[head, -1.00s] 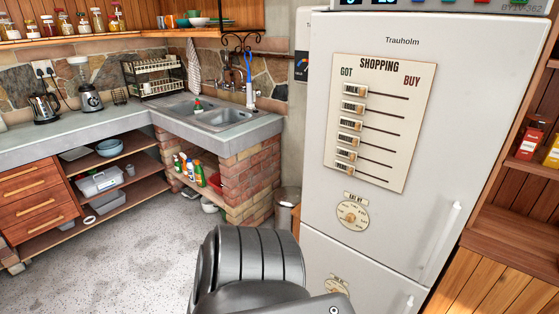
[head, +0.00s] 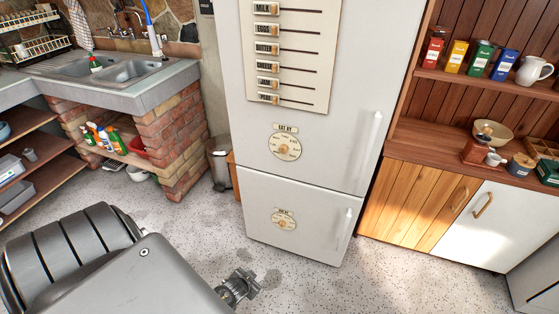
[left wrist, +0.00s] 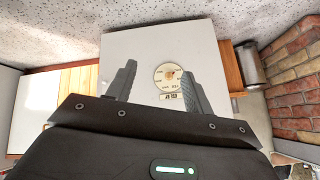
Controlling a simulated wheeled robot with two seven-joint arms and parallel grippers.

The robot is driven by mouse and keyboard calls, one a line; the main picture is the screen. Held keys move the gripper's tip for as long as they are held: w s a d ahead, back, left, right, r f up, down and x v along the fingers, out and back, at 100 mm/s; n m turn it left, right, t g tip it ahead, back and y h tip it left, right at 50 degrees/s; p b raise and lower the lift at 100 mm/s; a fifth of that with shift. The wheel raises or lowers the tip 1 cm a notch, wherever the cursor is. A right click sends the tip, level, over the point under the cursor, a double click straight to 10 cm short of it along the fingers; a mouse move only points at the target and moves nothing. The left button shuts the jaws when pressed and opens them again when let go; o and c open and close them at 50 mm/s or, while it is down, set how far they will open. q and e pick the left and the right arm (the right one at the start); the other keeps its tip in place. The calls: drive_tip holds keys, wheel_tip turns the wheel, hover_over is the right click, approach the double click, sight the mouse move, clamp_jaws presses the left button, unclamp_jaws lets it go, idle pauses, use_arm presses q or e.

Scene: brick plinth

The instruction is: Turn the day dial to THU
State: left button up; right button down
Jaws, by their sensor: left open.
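In the left wrist view, upside down, the lower dial (left wrist: 168,76) shows between the fingers of my left gripper (left wrist: 157,75), which is open and empty. My right gripper is not in view.
Vertical handles sit on the upper door (head: 370,145) and lower door (head: 342,228). A shopping board (head: 290,50) with sliders hangs above. A bin (head: 219,163) and brick plinth (head: 172,155) stand left; wooden cupboards (head: 420,205) stand right. Speckled floor is clear in front.

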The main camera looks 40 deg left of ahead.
use_arm(q)
drive_tip(key=w+a+r+n+t+y+b, duration=0.1)
drive_tip(key=w+a+r+t+b, duration=0.15)
drive_tip(key=w+r, duration=0.45)
drive_tip(key=w+a+r+n+t+y+b, duration=0.1)
drive_tip(key=w+a+r+t, duration=0.1)
drive_tip(key=w+a+r, duration=0.35)
drive_tip(key=n+t+y+b, duration=0.1)
drive_tip(key=n+t+b, duration=0.15)
drive_tip(key=t, duration=0.25)
approach(283, 151)
drive_tip(key=x, duration=0.8)
drive_tip(key=shift+w+a, duration=0.15)
drive_tip(key=shift+w, duration=0.05)
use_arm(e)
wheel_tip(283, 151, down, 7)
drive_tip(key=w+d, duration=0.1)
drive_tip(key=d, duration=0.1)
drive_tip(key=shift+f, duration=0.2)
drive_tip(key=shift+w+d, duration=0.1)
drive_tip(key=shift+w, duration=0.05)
use_arm(q)
drive_tip(key=c, duration=1)
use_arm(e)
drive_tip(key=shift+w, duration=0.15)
